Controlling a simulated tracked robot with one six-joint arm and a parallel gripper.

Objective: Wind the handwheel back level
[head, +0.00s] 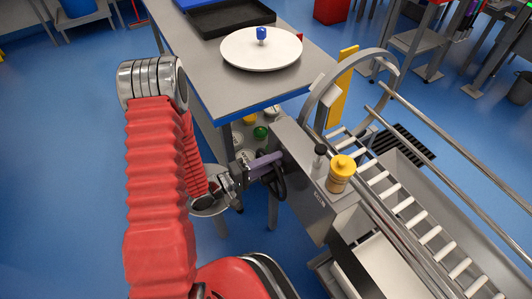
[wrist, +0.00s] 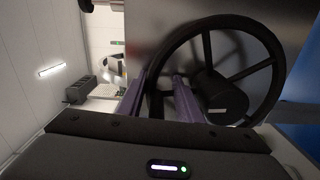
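The black spoked handwheel (head: 280,184) is mounted on the near side of the grey conveyor housing. In the wrist view the handwheel (wrist: 222,98) shows its rim, spokes and hub with a small pale label. My gripper (head: 266,163) reaches it from the left; its purple fingers also show in the wrist view (wrist: 160,88). The fingers are apart, one on each side of the rim's left part. Some gap seems to show between rim and right finger. Contact is hard to judge, and the wheel's lower rim is hidden behind my gripper body.
The roller conveyor (head: 400,210) runs to the right. A grey table (head: 215,80) with a round white plate (head: 250,58) stands behind. Blue floor is free at left.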

